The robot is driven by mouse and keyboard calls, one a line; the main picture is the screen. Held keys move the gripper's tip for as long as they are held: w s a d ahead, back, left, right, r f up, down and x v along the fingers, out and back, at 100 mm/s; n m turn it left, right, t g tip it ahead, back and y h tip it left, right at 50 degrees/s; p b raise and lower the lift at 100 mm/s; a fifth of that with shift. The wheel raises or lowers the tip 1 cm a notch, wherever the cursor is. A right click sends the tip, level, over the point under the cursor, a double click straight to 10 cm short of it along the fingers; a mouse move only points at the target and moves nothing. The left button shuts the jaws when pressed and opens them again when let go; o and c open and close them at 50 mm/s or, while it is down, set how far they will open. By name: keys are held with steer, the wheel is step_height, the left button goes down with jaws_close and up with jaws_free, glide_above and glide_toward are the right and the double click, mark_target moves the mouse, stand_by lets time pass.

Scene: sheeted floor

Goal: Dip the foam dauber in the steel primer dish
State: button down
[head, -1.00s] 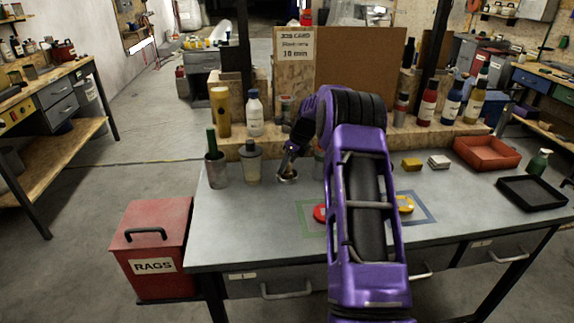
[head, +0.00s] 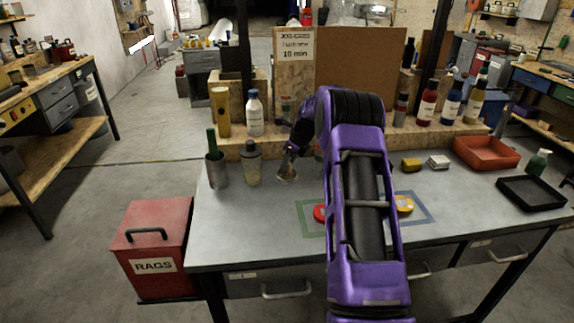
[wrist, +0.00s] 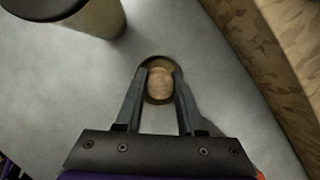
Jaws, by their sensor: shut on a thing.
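My gripper (wrist: 161,84) is low over the bench, left of its middle. Its two fingers are closed on the foam dauber (wrist: 160,88), whose round tan top shows between the fingertips in the wrist view. The steel primer dish (head: 286,178) is on the grey bench top directly under the fingers. In the wrist view its dark brownish rim (wrist: 157,61) shows just beyond the dauber. The dauber is over or within the dish's outline; its lower end is hidden, so I cannot tell how deep it is.
A grey-lidded container (head: 252,165) and a metal cup (head: 217,171) with a green handle stand left of the dish. A wooden ledge (head: 235,146) with bottles runs behind. A red disc (head: 319,213) lies right. The bench front is clear.

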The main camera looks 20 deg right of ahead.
steer(key=shift+f, duration=0.1)
stand_by(0.3)
steer(key=shift+r+p, duration=1.65)
steer(key=shift+r, duration=1.9)
